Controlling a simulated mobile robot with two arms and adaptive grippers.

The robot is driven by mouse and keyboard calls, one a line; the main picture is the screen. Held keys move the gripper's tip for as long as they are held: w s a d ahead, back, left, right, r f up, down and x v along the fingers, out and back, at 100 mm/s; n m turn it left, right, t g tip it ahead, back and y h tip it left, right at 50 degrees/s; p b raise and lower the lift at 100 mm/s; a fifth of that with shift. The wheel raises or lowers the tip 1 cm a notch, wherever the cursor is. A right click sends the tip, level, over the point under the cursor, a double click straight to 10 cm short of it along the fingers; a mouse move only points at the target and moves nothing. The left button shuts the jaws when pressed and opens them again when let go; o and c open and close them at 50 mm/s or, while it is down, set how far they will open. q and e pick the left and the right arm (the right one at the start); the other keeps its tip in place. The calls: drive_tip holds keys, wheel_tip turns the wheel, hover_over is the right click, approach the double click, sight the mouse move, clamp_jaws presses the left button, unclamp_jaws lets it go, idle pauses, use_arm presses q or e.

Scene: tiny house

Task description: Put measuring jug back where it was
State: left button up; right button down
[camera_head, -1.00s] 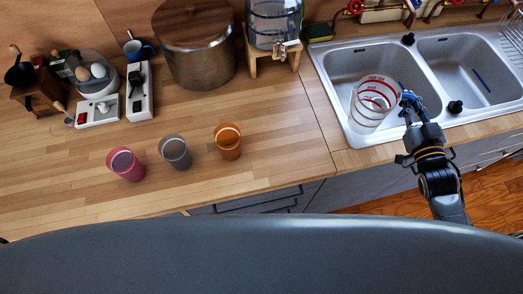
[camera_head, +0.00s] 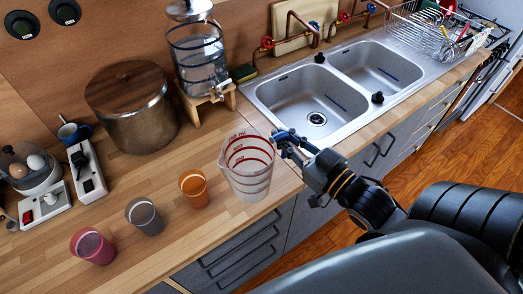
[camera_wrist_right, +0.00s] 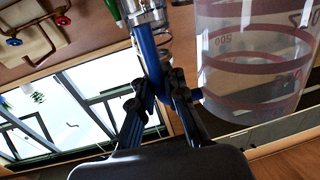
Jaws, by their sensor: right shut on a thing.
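The measuring jug (camera_head: 247,168) is clear with red markings. In the head view it is upright at the counter's front part, left of the sink and right of the orange cup. The jug also fills the upper right of the right wrist view (camera_wrist_right: 255,60), beside the gripper fingers (camera_wrist_right: 165,85). I cannot tell whether the jug's base touches the counter. My left gripper is not in view.
An orange cup (camera_head: 194,188), a grey cup (camera_head: 145,216) and a pink cup (camera_head: 92,246) stand in a row left of the jug. A glass dispenser (camera_head: 198,60) on a wooden stand and a large pot (camera_head: 132,108) stand behind. The double sink (camera_head: 312,98) lies to the right.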

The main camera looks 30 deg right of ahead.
use_arm(q)
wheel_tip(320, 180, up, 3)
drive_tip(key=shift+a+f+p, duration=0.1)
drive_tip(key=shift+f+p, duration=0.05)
drive_tip(key=shift+p, duration=0.85)
use_arm(e)
drive_tip(key=w+d+f, duration=0.3)
drive_tip(key=w+f, duration=0.7)
drive_tip(key=f, duration=0.1)
drive_tip(key=shift+d, duration=0.3)
drive_tip(key=shift+s, duration=0.1)
drive_tip(key=shift+f, duration=0.2)
drive_tip(key=c, duration=1.4)
unclamp_jaws()
drive_tip(key=shift+s+r, duration=0.1)
drive_tip(key=shift+r, duration=0.05)
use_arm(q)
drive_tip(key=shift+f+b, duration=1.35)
use_arm(e)
drive_tip(key=shift+v, duration=5.9)
